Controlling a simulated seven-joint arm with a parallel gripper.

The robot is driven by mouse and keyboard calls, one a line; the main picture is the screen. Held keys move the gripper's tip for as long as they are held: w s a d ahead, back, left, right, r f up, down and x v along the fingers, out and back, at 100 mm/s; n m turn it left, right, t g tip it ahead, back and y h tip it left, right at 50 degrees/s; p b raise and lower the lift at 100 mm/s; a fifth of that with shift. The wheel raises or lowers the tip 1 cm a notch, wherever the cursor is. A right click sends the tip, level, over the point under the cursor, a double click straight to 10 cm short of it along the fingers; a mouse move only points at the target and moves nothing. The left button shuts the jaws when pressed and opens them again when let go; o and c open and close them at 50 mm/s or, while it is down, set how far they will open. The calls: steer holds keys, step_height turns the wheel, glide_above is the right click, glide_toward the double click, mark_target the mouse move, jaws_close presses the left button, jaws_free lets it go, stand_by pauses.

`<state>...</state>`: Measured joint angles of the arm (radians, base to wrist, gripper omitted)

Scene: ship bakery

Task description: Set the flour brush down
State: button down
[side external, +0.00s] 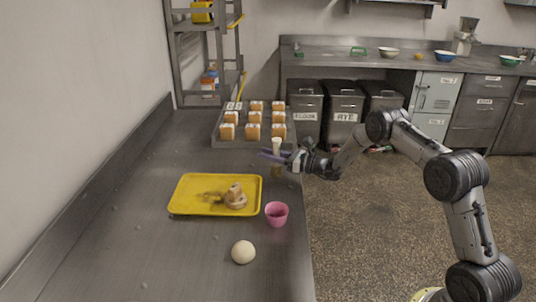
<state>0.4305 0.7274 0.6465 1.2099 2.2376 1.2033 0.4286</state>
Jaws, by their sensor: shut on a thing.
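My gripper (272,156) is at the right edge of the steel counter, its fingers shut across a small upright thing. This seems to be the flour brush (277,144). Its pale upper end stands above the fingers and a tan part shows below them. The fingers hide its middle. I cannot tell whether its lower end touches the counter.
A yellow tray (187,205) with a brown pastry-like thing (235,196) lies nearer. A pink cup (276,215) and a pale dough ball (243,252) stand near the right edge. Behind is a tray (219,143) of several loaves. The counter's left side is mostly clear.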

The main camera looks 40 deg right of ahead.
steer(key=c, duration=0.6)
jaws_free()
steer(key=shift+c, duration=0.2)
steer(key=v, duration=1.2)
steer(key=s+a+r+n+g+y, duration=0.3)
steer(key=a+r+n+g, duration=0.15)
steer(key=a, duration=0.35)
steer(key=s+a+r+n+g+y, duration=0.2)
steer(key=s+a+r+n+g, duration=0.1)
steer(key=a+r+n, duration=0.4)
steer(key=s+a+r+n+g+h, duration=0.25)
steer(key=s+a+n+g, duration=0.5)
steer(key=s, duration=0.65)
steer(key=s+d+n+t+h, duration=0.2)
steer(key=s+d+n+h, duration=0.1)
steer(key=s+n, duration=0.3)
steer(key=s+d+r+n+t+h, duration=0.1)
steer(key=s+d+n+t+h, duration=0.1)
steer(key=s+n+h, duration=0.4)
steer(key=shift+s+d+r+n, duration=0.3)
steer(key=shift+s+d, duration=0.25)
steer(key=shift+s, duration=2.05)
